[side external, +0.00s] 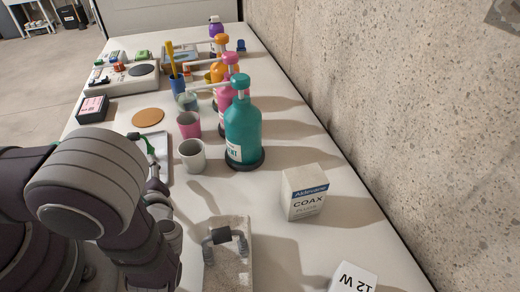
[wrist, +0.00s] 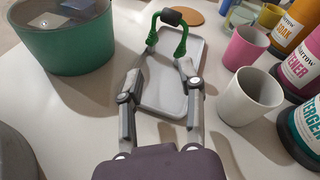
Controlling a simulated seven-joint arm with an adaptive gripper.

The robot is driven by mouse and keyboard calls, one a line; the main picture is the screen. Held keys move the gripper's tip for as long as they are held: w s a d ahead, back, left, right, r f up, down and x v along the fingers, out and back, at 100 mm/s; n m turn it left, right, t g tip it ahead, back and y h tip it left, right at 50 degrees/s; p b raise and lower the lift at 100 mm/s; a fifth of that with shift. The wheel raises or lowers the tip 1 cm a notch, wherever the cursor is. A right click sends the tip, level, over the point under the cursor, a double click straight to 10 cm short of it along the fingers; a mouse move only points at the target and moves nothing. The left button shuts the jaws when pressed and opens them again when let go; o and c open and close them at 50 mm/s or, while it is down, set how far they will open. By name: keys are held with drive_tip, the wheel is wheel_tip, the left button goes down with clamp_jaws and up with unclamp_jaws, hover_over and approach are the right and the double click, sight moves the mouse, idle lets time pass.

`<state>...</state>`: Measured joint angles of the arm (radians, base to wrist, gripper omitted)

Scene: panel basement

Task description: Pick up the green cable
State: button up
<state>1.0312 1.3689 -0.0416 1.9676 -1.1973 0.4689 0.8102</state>
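The green cable (wrist: 183,38) is a bent green piece with a dark sleeve at its middle. In the wrist view it arches at the far end of a grey tray (wrist: 176,97), just beyond my fingertips. My gripper (wrist: 161,66) is open, its two fingers spread over the tray with nothing seen between them. The cable's right end is close to the right fingertip; I cannot tell whether they touch. In the side view my arm covers part of the tray (side external: 163,150), and only small green bits of the cable (side external: 134,136) show.
A green tub (wrist: 65,45) stands left of the tray. A white cup (wrist: 248,97), a pink cup (wrist: 245,47) and several pump bottles stand to the right. In the side view, a grey container (side external: 240,270) with a dark-sleeved grey piece and a COAX box (side external: 305,193) are nearer.

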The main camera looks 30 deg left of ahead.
drive_tip(key=m+t, duration=0.3)
drive_tip(key=m, duration=0.1)
drive_tip(key=m+t, duration=0.2)
drive_tip(key=shift+w+f+t, duration=0.2)
drive_tip(key=shift+f+t, duration=0.05)
drive_tip(key=shift+t, duration=0.05)
drive_tip(key=shift+m, duration=0.3)
drive_tip(key=x, duration=0.7)
drive_tip(key=shift+w+a+f, duration=0.1)
drive_tip(key=shift+w+a, duration=0.05)
drive_tip(key=shift+w, duration=0.1)
clamp_jaws()
